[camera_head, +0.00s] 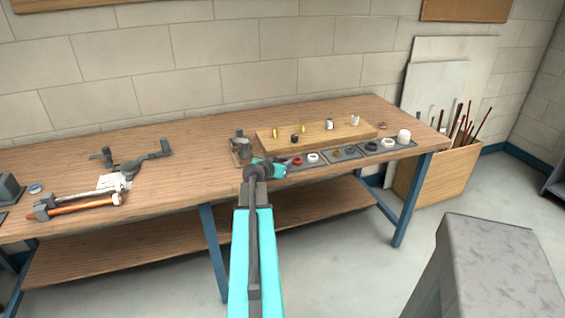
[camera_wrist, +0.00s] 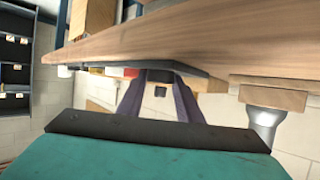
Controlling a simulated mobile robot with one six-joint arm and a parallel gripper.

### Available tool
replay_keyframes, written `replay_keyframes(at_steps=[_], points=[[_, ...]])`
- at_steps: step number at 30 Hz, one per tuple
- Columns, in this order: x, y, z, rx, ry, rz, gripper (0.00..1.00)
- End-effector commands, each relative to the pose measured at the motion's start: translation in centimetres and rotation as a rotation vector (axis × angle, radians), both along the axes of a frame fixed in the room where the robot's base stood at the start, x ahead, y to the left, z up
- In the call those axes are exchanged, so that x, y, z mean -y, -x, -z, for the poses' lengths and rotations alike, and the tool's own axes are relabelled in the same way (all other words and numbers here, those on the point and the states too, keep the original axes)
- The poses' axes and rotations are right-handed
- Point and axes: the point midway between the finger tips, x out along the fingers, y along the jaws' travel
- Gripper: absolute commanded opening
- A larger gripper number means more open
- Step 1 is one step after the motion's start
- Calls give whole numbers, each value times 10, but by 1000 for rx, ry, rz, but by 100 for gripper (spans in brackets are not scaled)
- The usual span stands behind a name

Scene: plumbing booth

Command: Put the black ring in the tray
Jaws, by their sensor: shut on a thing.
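My gripper (camera_head: 283,171) is at the front edge of the bench, at the left end of a row of shallow grey trays (camera_head: 322,163). In the wrist view its two dark fingers (camera_wrist: 160,82) are close together, with a small black piece (camera_wrist: 160,91) between them. It looks like the black ring, but it is too small to make out its shape. The fingertips are close to a dark tray edge (camera_wrist: 188,76); I cannot tell if they touch. Another dark ring (camera_head: 371,147) lies in the right part of the row.
A red ring (camera_head: 297,161) and a white ring (camera_head: 313,157) lie in the near tray. A wooden board (camera_head: 350,133) with several small fittings stands behind. A vise-like block (camera_head: 240,148) is left of my gripper. Tools (camera_head: 85,204) lie on the bench's left.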

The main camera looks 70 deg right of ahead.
Motion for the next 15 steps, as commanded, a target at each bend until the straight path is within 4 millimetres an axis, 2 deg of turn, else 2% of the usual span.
replay_keyframes(at_steps=[8, 9, 12, 15], points=[[0, 0, 3, 1, 0, 0, 12], [0, 0, 3, 1, 0, 0, 34], [0, 0, 2, 1, 0, 0, 51], [0, 0, 2, 1, 0, 0, 52]])
